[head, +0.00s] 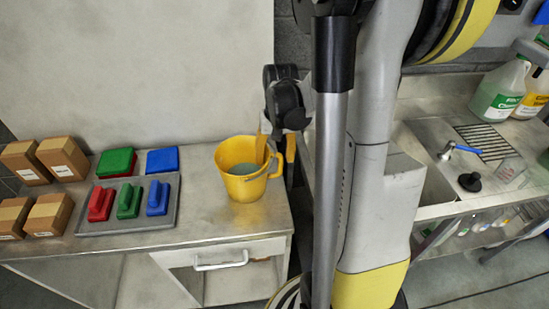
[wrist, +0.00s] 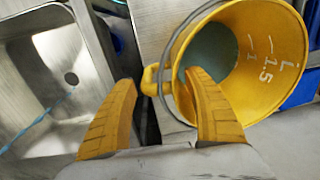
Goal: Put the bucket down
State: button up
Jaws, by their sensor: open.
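The yellow bucket (head: 238,187) stands upright on the right end of the metal cabinet top, near its front edge. It holds something grey-green. My gripper (wrist: 160,80) is open. Its right finger reaches in over the bucket's mouth and its left finger is outside. The bucket's side grip (wrist: 150,80) lies between the fingertips; whether either finger touches it I cannot tell.
Left of the bucket is a grey tray (head: 128,225) with red, green and blue handled pads. Green (head: 115,162) and blue (head: 162,161) pads lie behind it, and brown boxes (head: 62,157) stand farther left. A gap separates the cabinet from the sink counter (head: 440,205) at right.

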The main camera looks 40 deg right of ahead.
jog(key=r+p, duration=0.1)
jog(key=r, duration=0.4)
jog(key=r+p, duration=0.2)
jog(key=r, duration=0.4)
jog(key=shift+s+d, duration=0.2)
jog(key=shift+a+r, duration=0.2)
jog(key=shift+r, duration=0.1)
jog(key=s+a+r+n+t, duration=0.2)
jog(key=a+n+t, duration=0.1)
jog(key=a, duration=0.7)
jog(key=s+a+r+n+t, duration=0.3)
jog(key=a+t, duration=0.1)
jog(key=a, duration=0.7)
jog(key=shift+s+r+n+h, duration=0.15)
jog(key=shift+r+n+h, duration=0.15)
jog(key=shift+r+n, duration=0.1)
jog(key=shift+a+f, duration=0.1)
jog(key=shift+f, duration=0.05)
notch_tip(320, 180, down, 6)
jog(key=b, duration=0.5)
jog(key=shift+b, duration=0.4)
jog(key=shift+f, duration=0.25)
jog(key=c, duration=0.3)
jog(key=shift+r, duration=0.3)
jog(key=shift+c, duration=1.2)
